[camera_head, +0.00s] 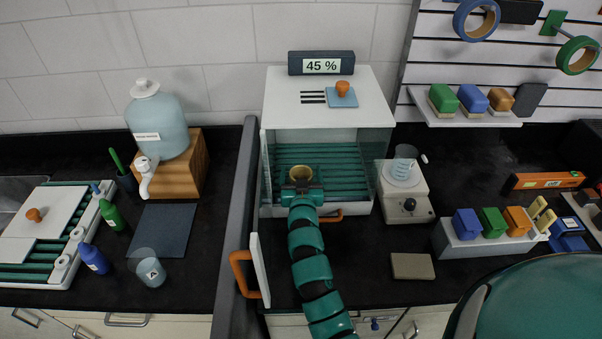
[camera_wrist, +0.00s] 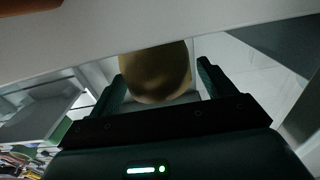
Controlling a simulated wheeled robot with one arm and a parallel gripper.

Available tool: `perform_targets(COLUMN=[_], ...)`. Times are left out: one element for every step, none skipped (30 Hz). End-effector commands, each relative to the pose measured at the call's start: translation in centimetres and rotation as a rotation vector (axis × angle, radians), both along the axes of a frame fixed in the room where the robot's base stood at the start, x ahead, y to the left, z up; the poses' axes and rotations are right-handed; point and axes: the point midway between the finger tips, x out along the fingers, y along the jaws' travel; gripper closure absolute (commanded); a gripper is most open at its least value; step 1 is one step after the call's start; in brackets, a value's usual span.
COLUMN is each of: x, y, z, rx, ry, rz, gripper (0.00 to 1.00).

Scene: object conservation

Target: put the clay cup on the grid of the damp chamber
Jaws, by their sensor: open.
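The clay cup (camera_head: 300,172) is a small tan-brown round cup inside the damp chamber, by the front part of its green slatted grid (camera_head: 343,160). The chamber (camera_head: 377,98) is a white box with clear sides and an open front. My gripper (camera_head: 301,183) reaches in through the front, right at the cup. In the wrist view the cup (camera_wrist: 155,72) shows between the two spread dark green fingers (camera_wrist: 160,88), with a gap on its right side. The cup's base is hidden by my gripper, so its contact with the grid cannot be seen.
The chamber's white door (camera_head: 260,270) with an orange handle stands open at the front left, close to my arm. A scale (camera_head: 405,205) with a beaker stands just right of the chamber. A grey-brown block (camera_head: 412,266) lies on the counter. A dark divider (camera_head: 236,220) runs along the left.

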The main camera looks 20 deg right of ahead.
Motion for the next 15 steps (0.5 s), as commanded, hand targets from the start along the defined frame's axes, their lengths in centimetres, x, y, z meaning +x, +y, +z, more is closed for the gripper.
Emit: perform_targets(x=[-0.6,-1.0,-1.5,-2.0,-2.4,-3.0,-3.4,-3.9,-4.4,-4.9,-5.3,-6.0,-6.4,-6.9,-7.5], y=[0.2,0.3,0.5,0.6,0.7,1.0,1.1,1.2,1.3,1.5,1.6,1.8,1.9,2.0,2.3], z=[-0.5,-0.5,-0.5,-0.5,-0.6,-0.7,-0.6,-0.5,-0.5,-0.5,-0.6,-0.7,-0.6,-0.5,-0.5], rx=[0.002,0.002,0.001,0.001,0.001,0.001,0.001,0.001,0.003,0.002,0.002,0.001,0.001,0.001,0.0], ry=[0.002,0.002,0.001,0.0,0.001,0.001,0.001,-0.001,-0.002,-0.001,0.002,0.003,0.001,-0.001,-0.002], rz=[0.001,0.001,0.001,0.001,0.002,0.004,0.004,0.003,0.003,0.003,0.003,0.003,0.003,0.004,0.005], gripper=[0.18,0.18,0.18,0.18,0.18,0.18,0.18,0.18,0.18,0.18,0.18,0.18,0.18,0.18,0.18])
